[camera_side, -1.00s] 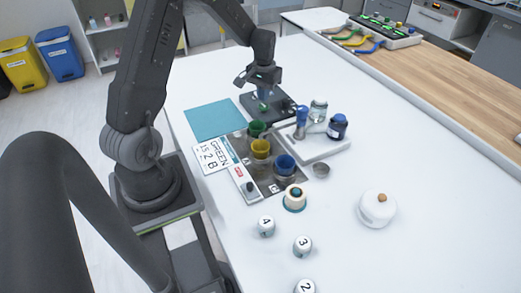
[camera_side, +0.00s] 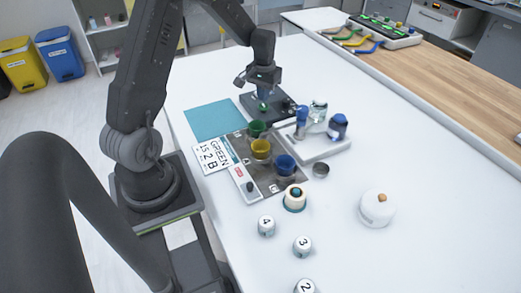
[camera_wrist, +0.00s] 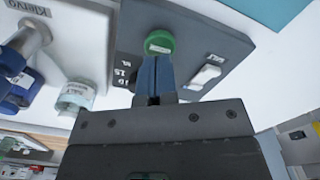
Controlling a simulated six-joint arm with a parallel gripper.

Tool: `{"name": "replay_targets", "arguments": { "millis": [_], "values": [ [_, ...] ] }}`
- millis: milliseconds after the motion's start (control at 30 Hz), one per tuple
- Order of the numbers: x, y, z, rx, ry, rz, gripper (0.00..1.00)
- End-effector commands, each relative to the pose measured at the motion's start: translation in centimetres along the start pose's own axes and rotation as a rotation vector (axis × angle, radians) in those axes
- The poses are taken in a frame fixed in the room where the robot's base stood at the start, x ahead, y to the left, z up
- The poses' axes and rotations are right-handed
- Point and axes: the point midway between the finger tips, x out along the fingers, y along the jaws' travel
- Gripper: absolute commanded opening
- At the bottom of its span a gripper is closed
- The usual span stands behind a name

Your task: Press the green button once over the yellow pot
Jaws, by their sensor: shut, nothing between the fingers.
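The green button (camera_wrist: 159,43) is round and sits on a dark grey box (camera_wrist: 225,49) beside a light rocker switch. In the side view the button (camera_side: 263,106) is a small green spot below my gripper (camera_side: 263,97). In the wrist view the shut blue fingertips of my gripper (camera_wrist: 157,60) are right at the button's near edge; I cannot tell whether they touch it. Nothing is between the fingers. The yellow pot (camera_side: 261,149) stands in the grey rack, between a green pot (camera_side: 256,129) and a blue pot (camera_side: 285,165), apart from the box.
A white tray (camera_side: 322,155) with a blue-capped jar (camera_side: 337,127) and other bottles is close to the right of the box. A teal mat (camera_side: 214,118) lies to the left. Numbered white pots (camera_side: 266,226) and a round white lidded pot (camera_side: 377,208) stand in front.

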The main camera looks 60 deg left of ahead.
Motion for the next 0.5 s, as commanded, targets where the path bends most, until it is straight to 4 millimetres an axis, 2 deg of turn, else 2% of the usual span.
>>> {"name": "replay_targets", "arguments": {
  "millis": [500],
  "values": [
    [0.43, 0.0, 0.01, 0.0, -0.001, 0.0, 0.0]
  ]
}}
